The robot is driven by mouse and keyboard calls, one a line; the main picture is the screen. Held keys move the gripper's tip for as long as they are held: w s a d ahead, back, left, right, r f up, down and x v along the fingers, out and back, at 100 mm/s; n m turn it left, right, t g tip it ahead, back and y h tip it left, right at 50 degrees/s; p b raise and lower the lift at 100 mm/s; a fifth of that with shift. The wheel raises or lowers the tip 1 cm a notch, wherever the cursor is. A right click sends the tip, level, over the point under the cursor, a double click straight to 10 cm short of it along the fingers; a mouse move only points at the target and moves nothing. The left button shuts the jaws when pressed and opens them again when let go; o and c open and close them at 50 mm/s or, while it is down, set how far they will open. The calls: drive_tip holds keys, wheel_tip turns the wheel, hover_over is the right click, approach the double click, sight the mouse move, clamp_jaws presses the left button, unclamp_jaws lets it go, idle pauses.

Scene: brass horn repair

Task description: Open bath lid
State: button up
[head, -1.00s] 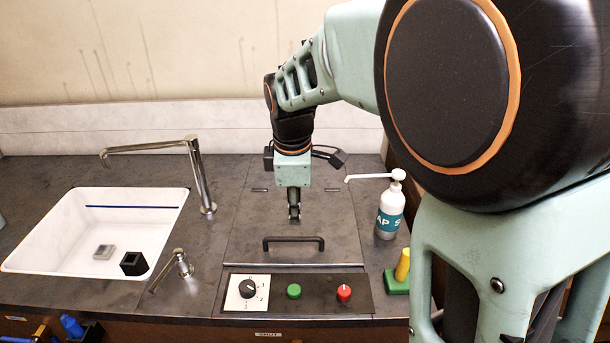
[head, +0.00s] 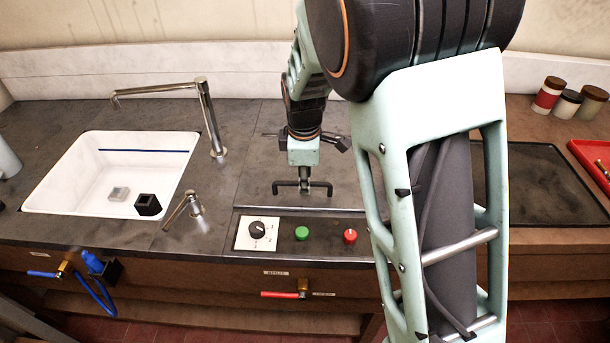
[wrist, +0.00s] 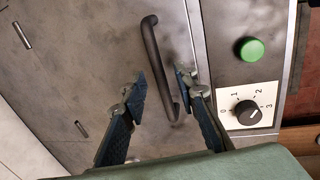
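The bath lid (head: 256,190) is a grey flat panel in the counter, lying closed and level with it. Its dark bar handle (head: 281,184) stands near the front edge. In the wrist view the handle (wrist: 153,55) runs between my two fingertips. My gripper (wrist: 162,75) is open, one finger on each side of the handle. I cannot tell for sure whether either pad touches it. In the head view my gripper (head: 303,188) is pointing down at the handle's middle, and my arm hides part of the lid's right side.
A control panel with a dial (head: 257,229), green button (head: 302,233) and red knob (head: 350,236) lies just in front of the lid. A white sink (head: 65,185) with a tall tap (head: 207,110) is left.

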clamp_jaws()
drive_tip(key=shift+r, duration=0.1)
idle(0.4)
